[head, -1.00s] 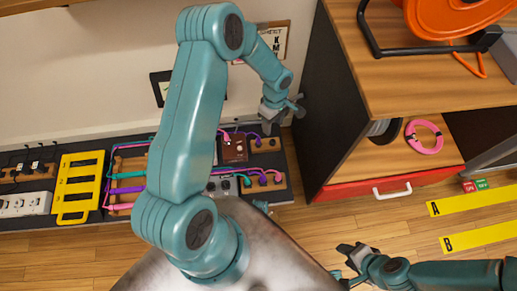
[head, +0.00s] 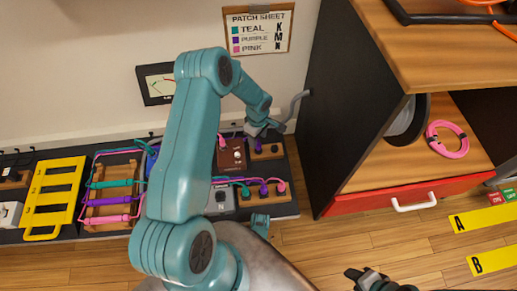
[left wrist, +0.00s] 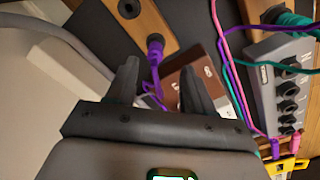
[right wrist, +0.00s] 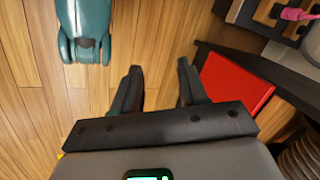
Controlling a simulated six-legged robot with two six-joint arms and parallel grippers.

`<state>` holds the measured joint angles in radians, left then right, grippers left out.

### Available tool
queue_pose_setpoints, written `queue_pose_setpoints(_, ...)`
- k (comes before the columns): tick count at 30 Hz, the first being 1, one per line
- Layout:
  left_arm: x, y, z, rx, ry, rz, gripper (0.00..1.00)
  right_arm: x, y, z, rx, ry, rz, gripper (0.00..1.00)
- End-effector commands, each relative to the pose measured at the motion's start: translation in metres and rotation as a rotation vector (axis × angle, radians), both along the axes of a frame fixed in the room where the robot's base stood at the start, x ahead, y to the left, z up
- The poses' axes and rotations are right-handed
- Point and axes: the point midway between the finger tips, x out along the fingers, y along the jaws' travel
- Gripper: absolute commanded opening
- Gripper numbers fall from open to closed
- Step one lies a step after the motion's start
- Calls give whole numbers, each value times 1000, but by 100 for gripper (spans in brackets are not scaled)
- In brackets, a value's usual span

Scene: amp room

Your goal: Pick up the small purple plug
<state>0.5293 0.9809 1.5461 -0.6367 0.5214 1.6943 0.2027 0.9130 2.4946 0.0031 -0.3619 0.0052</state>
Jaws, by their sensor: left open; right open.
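A small purple plug (head: 258,145) stands in a wooden socket block (head: 272,149) at the back right of the dark board. In the left wrist view the purple plug (left wrist: 155,45) is just beyond the fingertips, between their lines, with its purple cable trailing.
A brown box (head: 231,155) stands left of the plug's block, and a grey box (head: 221,199) is nearer. A dark cabinet (head: 345,100) with a red drawer (head: 375,198) rises to the right. A yellow rack (head: 54,195) lies left.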

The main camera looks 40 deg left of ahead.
Motion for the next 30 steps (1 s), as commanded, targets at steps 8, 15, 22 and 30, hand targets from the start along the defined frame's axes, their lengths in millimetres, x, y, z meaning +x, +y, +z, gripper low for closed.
queue_pose_setpoints(8,3,1,-24,0,0,0,52,8,-2,-14,-5,-26,-4,43)
queue_pose_setpoints(15,6,2,-59,-1,0,0,52,22,-4,-34,-15,-76,-9,43)
queue_pose_setpoints(22,7,2,-58,-1,-1,0,49,23,-5,-32,-16,-80,-10,43)
queue_pose_setpoints(30,7,2,-58,-1,-1,0,0,23,-4,-32,-15,-79,-10,43)
